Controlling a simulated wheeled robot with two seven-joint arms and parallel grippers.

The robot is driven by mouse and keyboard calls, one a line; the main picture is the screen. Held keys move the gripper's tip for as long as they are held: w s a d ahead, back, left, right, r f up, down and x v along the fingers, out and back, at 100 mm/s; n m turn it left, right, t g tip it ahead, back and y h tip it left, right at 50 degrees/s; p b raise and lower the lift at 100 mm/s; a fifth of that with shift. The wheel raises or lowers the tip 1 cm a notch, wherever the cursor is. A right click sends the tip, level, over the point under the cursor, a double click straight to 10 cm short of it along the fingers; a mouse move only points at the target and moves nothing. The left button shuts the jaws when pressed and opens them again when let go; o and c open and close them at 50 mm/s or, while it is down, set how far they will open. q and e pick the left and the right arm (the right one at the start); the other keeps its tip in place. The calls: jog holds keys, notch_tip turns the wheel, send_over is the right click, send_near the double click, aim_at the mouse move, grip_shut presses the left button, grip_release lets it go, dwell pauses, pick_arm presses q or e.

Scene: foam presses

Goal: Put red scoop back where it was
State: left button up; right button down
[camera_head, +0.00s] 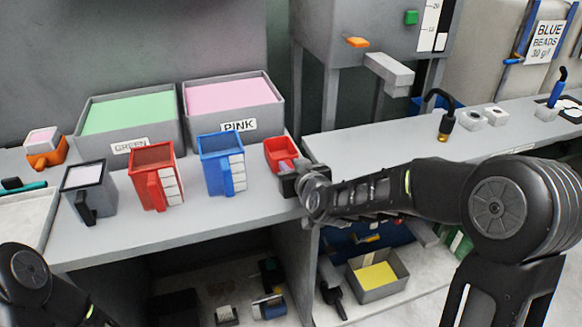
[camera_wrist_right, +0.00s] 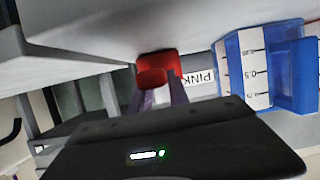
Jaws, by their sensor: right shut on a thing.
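The red scoop (camera_head: 281,152) is at the right end of the left bench, beside the pink bin and right of the blue jug. My right gripper (camera_head: 293,178) reaches in from the right and is shut on the scoop. In the right wrist view the red scoop (camera_wrist_right: 158,66) shows between the fingers (camera_wrist_right: 157,95). Whether the scoop touches the bench is hard to tell. My left arm shows only in the lower left corner of the head view; its gripper is out of view.
A blue jug (camera_head: 222,165), a red jug (camera_head: 157,178) and a grey jug (camera_head: 90,190) stand along the bench. Behind them are the green bin (camera_head: 178,130) and pink bin (camera_head: 278,112). A gap separates the two benches.

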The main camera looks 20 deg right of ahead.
jog(key=shift+f, duration=0.1)
jog(key=c, duration=1.3)
grip_release()
jog(key=shift+o, duration=0.2)
jog(key=p+v, duration=0.1)
jog(key=v, duration=1.1)
